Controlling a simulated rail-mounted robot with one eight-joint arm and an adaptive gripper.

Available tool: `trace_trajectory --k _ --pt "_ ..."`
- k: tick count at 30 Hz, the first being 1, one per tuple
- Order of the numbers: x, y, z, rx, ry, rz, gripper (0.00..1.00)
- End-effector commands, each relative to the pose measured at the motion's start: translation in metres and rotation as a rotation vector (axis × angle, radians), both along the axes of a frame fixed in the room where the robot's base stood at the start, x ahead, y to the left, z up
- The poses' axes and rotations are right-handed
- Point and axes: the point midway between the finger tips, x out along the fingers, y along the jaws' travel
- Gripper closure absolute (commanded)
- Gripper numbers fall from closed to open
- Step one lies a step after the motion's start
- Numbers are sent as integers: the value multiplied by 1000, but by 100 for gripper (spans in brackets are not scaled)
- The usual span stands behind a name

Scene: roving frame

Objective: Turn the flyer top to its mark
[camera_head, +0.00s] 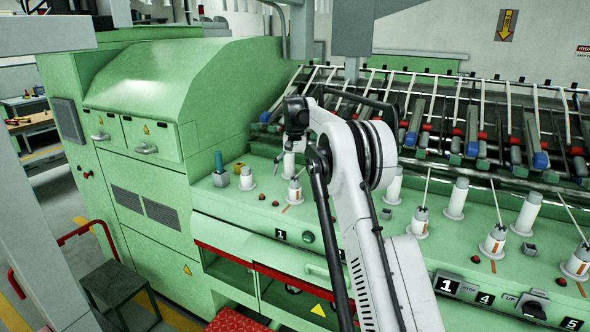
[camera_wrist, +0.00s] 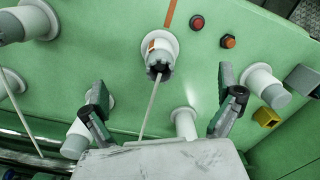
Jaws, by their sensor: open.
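The flyer top (camera_wrist: 160,62) is a dark grey notched cap on a white round base, in the upper middle of the wrist view. A thin pale rod runs from it down toward my gripper. An orange patch shows on its base, and an orange stripe (camera_wrist: 170,13) lies on the green panel just beyond. In the head view the same flyer top (camera_head: 295,188) stands below my gripper (camera_head: 295,143). In the wrist view my gripper's fingers are spread wide, and the cap lies ahead between their lines, apart from both. Nothing is held.
A red button (camera_wrist: 197,22) and an orange button (camera_wrist: 228,41) sit beside the flyer top. White bobbins, such as one grey-topped bobbin (camera_wrist: 265,85), stand around it. Similar flyers (camera_head: 420,220) line the panel to the right. A slanted rack of rods and rollers (camera_head: 450,120) rises behind.

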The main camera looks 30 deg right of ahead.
Motion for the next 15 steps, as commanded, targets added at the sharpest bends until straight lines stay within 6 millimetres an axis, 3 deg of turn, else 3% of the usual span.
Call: trace_trajectory --k 15 --pt "0 0 -56 0 0 0 0"
